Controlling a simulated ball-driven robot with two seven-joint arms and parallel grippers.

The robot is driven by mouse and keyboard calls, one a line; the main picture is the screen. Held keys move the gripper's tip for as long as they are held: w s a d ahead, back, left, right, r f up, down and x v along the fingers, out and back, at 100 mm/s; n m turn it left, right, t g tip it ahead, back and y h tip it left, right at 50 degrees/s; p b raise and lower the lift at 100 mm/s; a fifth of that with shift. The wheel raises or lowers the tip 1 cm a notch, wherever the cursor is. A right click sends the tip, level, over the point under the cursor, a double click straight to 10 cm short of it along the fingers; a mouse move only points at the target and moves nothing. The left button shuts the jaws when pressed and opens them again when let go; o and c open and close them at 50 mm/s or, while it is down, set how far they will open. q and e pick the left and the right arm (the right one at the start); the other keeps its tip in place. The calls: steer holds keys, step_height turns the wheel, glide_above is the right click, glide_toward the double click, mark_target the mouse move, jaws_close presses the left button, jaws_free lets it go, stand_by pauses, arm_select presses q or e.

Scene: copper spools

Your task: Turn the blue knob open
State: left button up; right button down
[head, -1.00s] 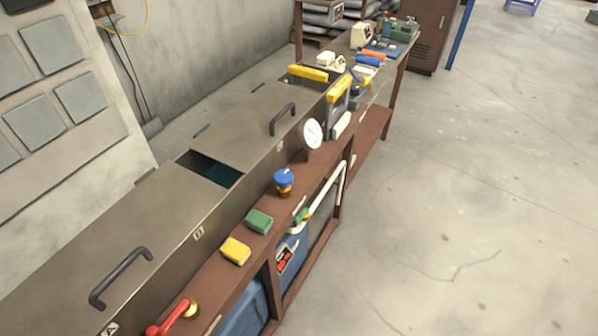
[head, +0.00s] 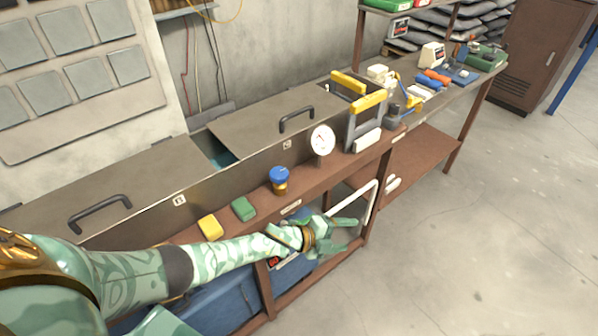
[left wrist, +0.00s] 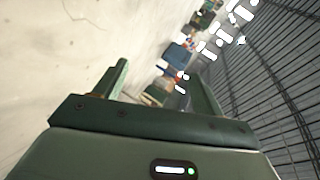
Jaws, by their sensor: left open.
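The blue knob (head: 279,175) sits on a brass-coloured fitting on the front ledge of the brown bench in the head view. My left arm reaches in from the left. My left gripper (head: 347,236) is open and empty, in front of the ledge and to the lower right of the knob, apart from it. Its two fingers also show in the left wrist view (left wrist: 162,85), with nothing between them. I cannot make out the knob in the left wrist view. My right gripper is not in view.
A yellow block (head: 210,227) and a green block (head: 243,209) lie on the ledge left of the knob. A white round gauge (head: 322,140) stands right of it. A white pipe (head: 370,205) is near my gripper. Open floor (head: 480,230) lies to the right.

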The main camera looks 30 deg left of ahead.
arm_select(q)
steer(key=w+d+r+m+g+h, duration=0.2)
steer(key=w+d+r+m+h, duration=0.1)
steer(key=r+m, duration=0.45)
step_height(320, 180, up, 23)
steer(key=m+g+y+b, duration=0.2)
steer(key=m+g+y, duration=0.6)
steer(key=m+y, duration=0.75)
glide_above(279, 172)
steer(key=m+h, duration=0.3)
step_height(279, 172, down, 16)
steer(key=b, duration=0.3)
steer(key=shift+f+b, duration=0.2)
steer(key=shift+b, duration=0.1)
steer(key=c, duration=1)
